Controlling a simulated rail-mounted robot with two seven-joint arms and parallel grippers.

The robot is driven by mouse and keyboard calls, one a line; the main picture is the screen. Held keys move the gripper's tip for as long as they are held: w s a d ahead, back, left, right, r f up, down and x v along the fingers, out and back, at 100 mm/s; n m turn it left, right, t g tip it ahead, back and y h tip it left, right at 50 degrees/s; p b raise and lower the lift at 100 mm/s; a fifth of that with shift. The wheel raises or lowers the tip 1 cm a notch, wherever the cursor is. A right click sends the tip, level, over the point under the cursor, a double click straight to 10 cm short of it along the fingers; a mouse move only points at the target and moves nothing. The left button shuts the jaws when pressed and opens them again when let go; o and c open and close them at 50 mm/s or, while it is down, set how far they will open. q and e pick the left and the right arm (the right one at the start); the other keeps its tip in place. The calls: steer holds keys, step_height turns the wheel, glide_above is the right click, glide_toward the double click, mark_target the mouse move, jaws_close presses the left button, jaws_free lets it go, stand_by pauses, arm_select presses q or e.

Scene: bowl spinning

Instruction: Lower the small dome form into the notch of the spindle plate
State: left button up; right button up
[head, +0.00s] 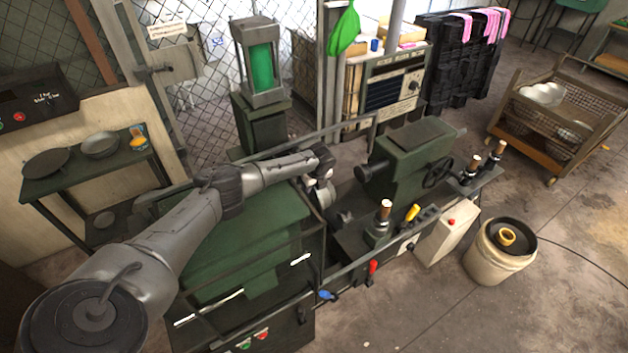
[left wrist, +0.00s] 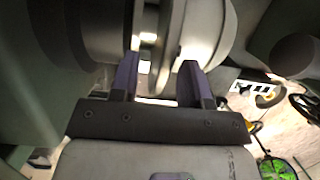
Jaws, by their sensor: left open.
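My left gripper (head: 322,178) is at the headstock end of the green lathe. In the left wrist view its two dark fingers (left wrist: 160,80) are open and apart. Round grey metal parts fill the space beyond and between the fingertips. A broad disc, apparently the spindle plate (left wrist: 75,30), is on the left. A rounded pale grey part, apparently the small dome form (left wrist: 208,30), is on the right, close beside the plate with a bright gap between. I cannot tell whether the fingers touch it, and the notch is hidden. My right gripper is not in view.
The tailstock (head: 415,160) with its handwheel stands right of the spindle. A tool post (head: 384,222) and levers stand in front. A shelf (head: 65,185) with pans is at left. A bucket (head: 495,262) and a wire cart (head: 545,125) are on the floor at right.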

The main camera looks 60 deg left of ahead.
arm_select(q)
steer(key=v, duration=1.3)
steer(key=shift+r, duration=0.4)
